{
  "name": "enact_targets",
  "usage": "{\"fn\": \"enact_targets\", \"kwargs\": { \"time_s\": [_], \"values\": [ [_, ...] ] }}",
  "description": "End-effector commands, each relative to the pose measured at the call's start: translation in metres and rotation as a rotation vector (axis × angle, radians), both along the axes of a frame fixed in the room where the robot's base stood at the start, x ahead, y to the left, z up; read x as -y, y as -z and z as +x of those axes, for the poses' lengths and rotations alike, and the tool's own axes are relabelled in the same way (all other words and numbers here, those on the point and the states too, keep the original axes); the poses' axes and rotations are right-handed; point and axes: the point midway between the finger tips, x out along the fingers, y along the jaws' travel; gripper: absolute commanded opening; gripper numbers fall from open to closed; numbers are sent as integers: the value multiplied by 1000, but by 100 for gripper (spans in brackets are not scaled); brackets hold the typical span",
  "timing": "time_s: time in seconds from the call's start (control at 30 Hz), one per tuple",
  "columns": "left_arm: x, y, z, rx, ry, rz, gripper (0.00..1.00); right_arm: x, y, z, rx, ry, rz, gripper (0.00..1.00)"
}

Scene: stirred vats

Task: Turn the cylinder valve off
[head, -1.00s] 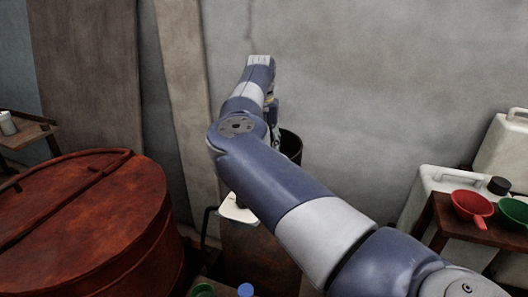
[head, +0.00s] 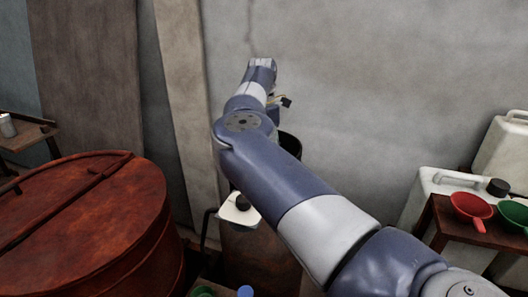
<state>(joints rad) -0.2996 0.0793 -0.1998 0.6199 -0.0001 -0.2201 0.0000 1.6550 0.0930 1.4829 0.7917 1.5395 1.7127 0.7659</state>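My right arm reaches in from the lower right toward the wall and covers the middle of the view. Its gripper is mostly hidden behind the wrist. Only a small dark tip with a pale part, which seems to belong to the gripper (head: 284,101), shows right of the wrist, and I cannot tell whether it is open or shut. I cannot make out the cylinder valve. A dark round-topped vessel (head: 291,146) shows partly behind my forearm, and I cannot tell whether it is the cylinder. My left gripper is not in view.
A large rust-red vat (head: 85,225) with a lid stands at the left. At the right, red (head: 472,206) and green (head: 514,211) funnels lie on a wooden table beside white jerrycans (head: 440,182).

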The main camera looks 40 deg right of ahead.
Motion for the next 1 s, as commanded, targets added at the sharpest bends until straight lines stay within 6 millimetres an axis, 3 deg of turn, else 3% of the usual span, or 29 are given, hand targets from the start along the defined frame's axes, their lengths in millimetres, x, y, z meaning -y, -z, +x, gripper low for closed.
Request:
{"fn": "enact_targets", "kwargs": {
  "time_s": [0.6, 0.63, 0.7, 1.0],
  "values": [
    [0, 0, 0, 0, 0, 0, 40, 0, 1, 0, -1, 41, 3, 19],
    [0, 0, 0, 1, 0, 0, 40, 0, 1, 0, -1, 41, 3, 50],
    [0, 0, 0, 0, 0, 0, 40, 0, 1, 0, 0, 40, 1, 63],
    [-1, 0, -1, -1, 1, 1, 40, 0, 0, 0, 0, 39, 1, 63]
  ]
}}
